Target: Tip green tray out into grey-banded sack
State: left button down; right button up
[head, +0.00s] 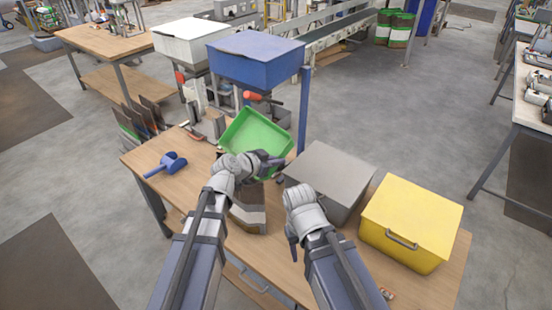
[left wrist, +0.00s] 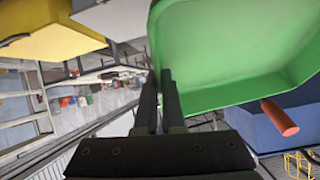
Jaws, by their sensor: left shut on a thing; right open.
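The green tray (head: 256,138) is held up in the air over the table, tilted, with its inside facing me; it looks empty. My left gripper (head: 272,162) is shut on the tray's near edge. In the left wrist view the fingers (left wrist: 165,100) pinch the rim of the green tray (left wrist: 235,50). A sack with a grey band (head: 249,217) stands on the table below the tray, partly hidden by my left arm. My right gripper (head: 292,240) is open and empty, low over the table, just right of the sack.
A grey box (head: 328,172) and a yellow bin (head: 412,222) stand to the right on the wooden table. A blue hopper (head: 256,60) and a white hopper (head: 190,42) stand behind the tray. A blue scoop (head: 168,165) lies at left, with bare table around it.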

pick_arm(q)
jog(key=shift+w+d+y+p, duration=0.3)
jog(key=shift+w+d+p, duration=0.05)
jog(key=shift+p, duration=0.3)
jog(key=shift+w+d+f+g+y+p, duration=0.25)
jog(key=shift+w+d+g+y+p, duration=0.35)
jog(key=shift+g+p, duration=0.25)
jog(key=w+d+f+g+y+p, duration=0.1)
jog(key=w+d+f+g+y, duration=0.1)
jog(key=w+d+f, duration=0.1)
jog(key=shift+d+m+g+y+p, duration=0.25)
jog(key=shift+m+y+p, duration=0.05)
jog(key=shift+p, duration=0.05)
